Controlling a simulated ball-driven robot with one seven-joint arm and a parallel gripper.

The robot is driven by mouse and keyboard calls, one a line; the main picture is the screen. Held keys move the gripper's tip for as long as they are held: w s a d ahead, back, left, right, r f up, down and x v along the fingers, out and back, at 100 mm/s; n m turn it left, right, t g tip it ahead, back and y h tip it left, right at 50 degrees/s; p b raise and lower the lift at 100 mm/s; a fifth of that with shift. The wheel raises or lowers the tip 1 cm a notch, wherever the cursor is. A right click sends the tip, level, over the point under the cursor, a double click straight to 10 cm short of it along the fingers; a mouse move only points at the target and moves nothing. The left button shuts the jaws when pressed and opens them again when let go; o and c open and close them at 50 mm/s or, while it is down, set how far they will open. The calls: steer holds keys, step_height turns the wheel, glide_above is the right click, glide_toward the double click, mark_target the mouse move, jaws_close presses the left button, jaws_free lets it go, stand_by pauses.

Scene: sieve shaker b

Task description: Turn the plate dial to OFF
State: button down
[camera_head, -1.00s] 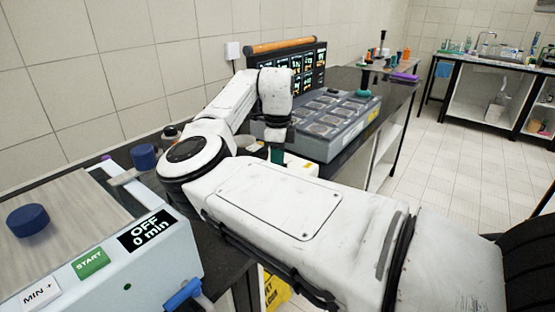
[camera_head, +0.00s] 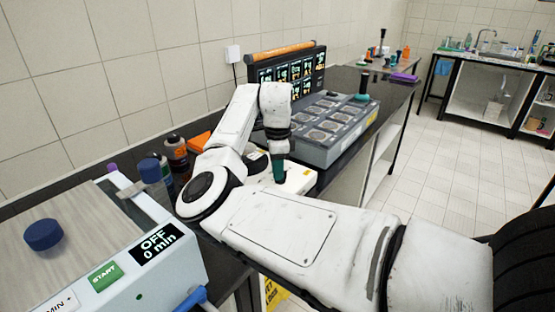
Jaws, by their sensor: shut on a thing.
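The plate is a low white device (camera_head: 303,180) on the dark bench, partly behind my arm. My gripper (camera_head: 279,180) points down at it, its teal-green end low against the plate. It is shut on what appears to be the plate dial. The dial itself is hidden by the gripper, so its setting cannot be read.
Bottles (camera_head: 170,160) stand left of my arm. A grey unit with round wells (camera_head: 325,125) and a lit display (camera_head: 295,70) stand behind. Floor to the right is clear.

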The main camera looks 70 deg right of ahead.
steer(key=n+p, duration=0.3)
steer(key=shift+s+a+r, duration=0.1)
steer(key=shift+r, duration=0.15)
steer(key=shift+f+n+p, duration=0.15)
steer(key=shift+n+p, duration=1.3)
steer(key=shift+n, duration=0.05)
steer(key=c, duration=1.1)
jaws_free()
step_height(320, 180, up, 11)
steer(key=shift+f+b, duration=0.15)
steer(key=shift+b, duration=0.3)
